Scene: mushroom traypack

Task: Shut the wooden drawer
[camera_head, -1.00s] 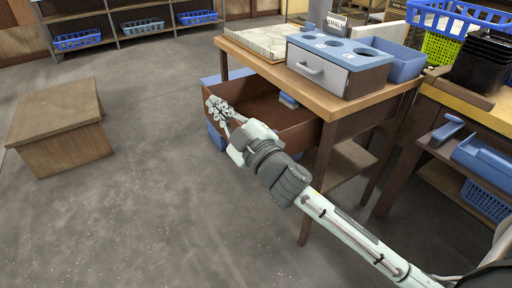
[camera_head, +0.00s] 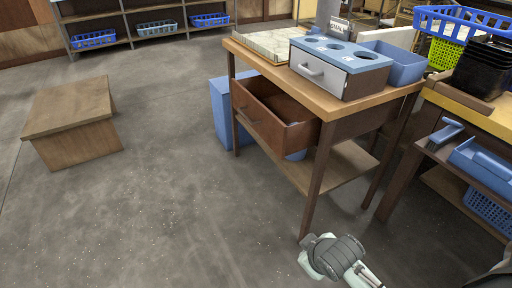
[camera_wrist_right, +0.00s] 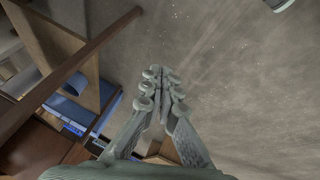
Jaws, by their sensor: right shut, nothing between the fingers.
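The brown wooden drawer (camera_head: 284,136) stands partly pulled out under the top of the wooden table (camera_head: 322,100). Its inside shows from above, and its front faces lower left with a small handle. My right arm is at the bottom of the head view, well below and apart from the drawer; its fingers are hidden there. In the right wrist view my right gripper (camera_wrist_right: 161,85) is shut with nothing between its fingertips, above bare floor. My left gripper is in neither view.
A blue bin (camera_head: 220,115) stands on the floor behind the table's left leg. A grey and blue unit (camera_head: 320,72) and a blue tray (camera_head: 400,66) sit on the table. A wooden box (camera_head: 70,120) stands at left. The floor between is clear.

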